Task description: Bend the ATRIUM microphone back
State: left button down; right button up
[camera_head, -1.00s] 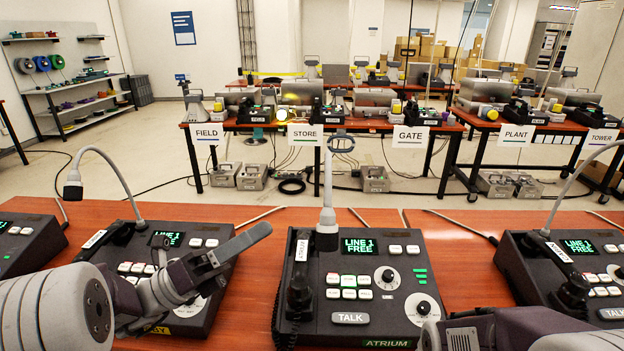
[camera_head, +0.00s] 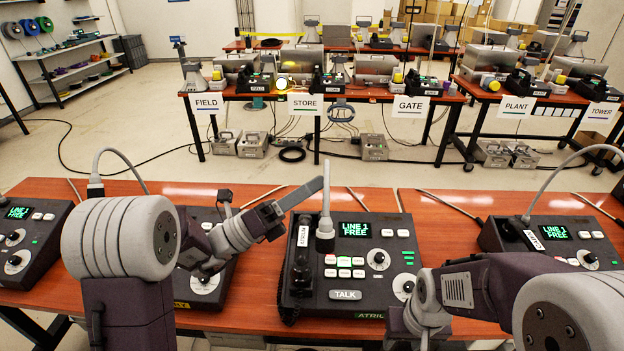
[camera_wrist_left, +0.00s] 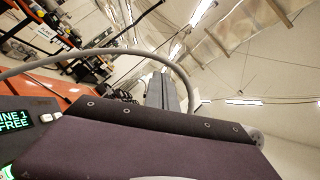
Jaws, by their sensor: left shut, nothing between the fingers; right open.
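The ATRIUM console (camera_head: 372,265), dark with a green "LINE 1 FREE" screen, sits mid-table in the head view. Its pale grey microphone stem (camera_head: 325,205) rises nearly straight from a thick base on the console's left side. My left gripper (camera_head: 314,188) is shut and empty; its fingertips are at the stem's left edge, and I cannot tell whether they touch. In the left wrist view the grey gripper fingers (camera_wrist_left: 170,90) appear with a curved gooseneck (camera_wrist_left: 120,51) arching behind them; I cannot tell whose it is. My right gripper is hidden or outside the head view.
Another console (camera_head: 205,284) stands left, partly behind my left arm, and one more (camera_head: 30,245) at the far left. A right console (camera_head: 560,240) has its own arched gooseneck (camera_head: 575,165). A handset (camera_head: 300,268) lies on the ATRIUM console's left. Labelled tables stand beyond open floor.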

pick_arm(q)
jog(key=shift+w+d+r, duration=0.1)
jog(key=shift+w+r, duration=0.05)
jog(key=shift+r, duration=0.05)
jog(key=w+r+n+t+y+p, duration=0.1)
jog(key=w+r+n+y+p, duration=0.1)
jog(key=w+p, duration=0.7)
jog(key=w+r+n+t+y+p, duration=0.1)
jog(key=w+r+n+p, duration=0.3)
jog(key=w+p, duration=0.5)
jog(key=shift+r+n+y+p, duration=0.25)
jog(key=shift+n+y+p, duration=0.55)
jog(key=shift+n+p, duration=0.75)
